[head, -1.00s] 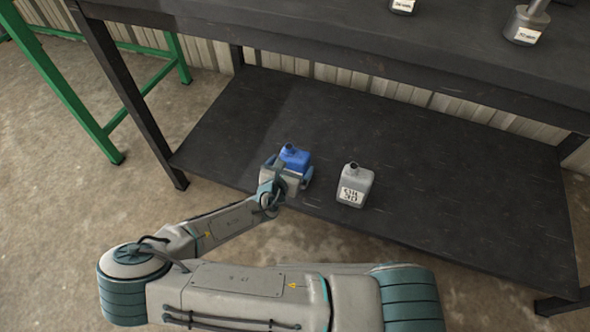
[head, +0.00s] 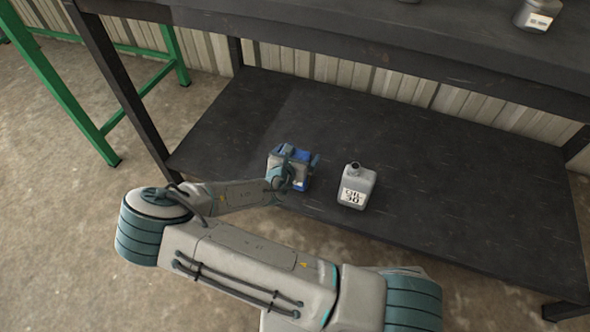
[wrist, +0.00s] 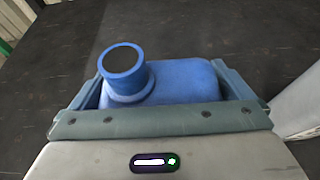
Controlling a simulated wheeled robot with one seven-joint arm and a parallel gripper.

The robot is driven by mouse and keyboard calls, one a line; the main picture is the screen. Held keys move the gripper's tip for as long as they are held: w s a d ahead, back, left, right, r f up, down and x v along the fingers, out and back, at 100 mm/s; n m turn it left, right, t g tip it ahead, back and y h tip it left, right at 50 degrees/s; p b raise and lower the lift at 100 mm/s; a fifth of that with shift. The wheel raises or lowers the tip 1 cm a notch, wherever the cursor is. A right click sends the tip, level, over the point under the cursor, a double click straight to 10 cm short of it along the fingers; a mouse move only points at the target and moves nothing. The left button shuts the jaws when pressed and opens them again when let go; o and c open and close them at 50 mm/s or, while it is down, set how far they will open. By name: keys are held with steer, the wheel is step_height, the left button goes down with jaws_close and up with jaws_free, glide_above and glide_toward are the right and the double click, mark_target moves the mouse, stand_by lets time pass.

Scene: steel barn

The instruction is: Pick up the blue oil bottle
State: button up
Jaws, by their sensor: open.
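The blue oil bottle stands on the dark lower shelf (head: 420,190), mostly hidden behind my gripper in the head view, where a bit of blue (head: 304,155) shows. In the wrist view the blue oil bottle (wrist: 180,82) is upright and close, its round neck with a dark top at its left end. My gripper (wrist: 165,85) is open, with one finger at each end of the bottle. In the head view my gripper (head: 293,155) is over and around the bottle. I cannot tell whether the fingers touch it.
A grey oil bottle with a white label (head: 355,187) stands just right of my gripper; its side also shows at the right of the wrist view (wrist: 300,100). The upper table top (head: 400,30) is above the shelf. A green frame (head: 60,90) stands at the left. The shelf's right part is clear.

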steer(key=c, duration=1.7)
steer(key=shift+r, duration=0.1)
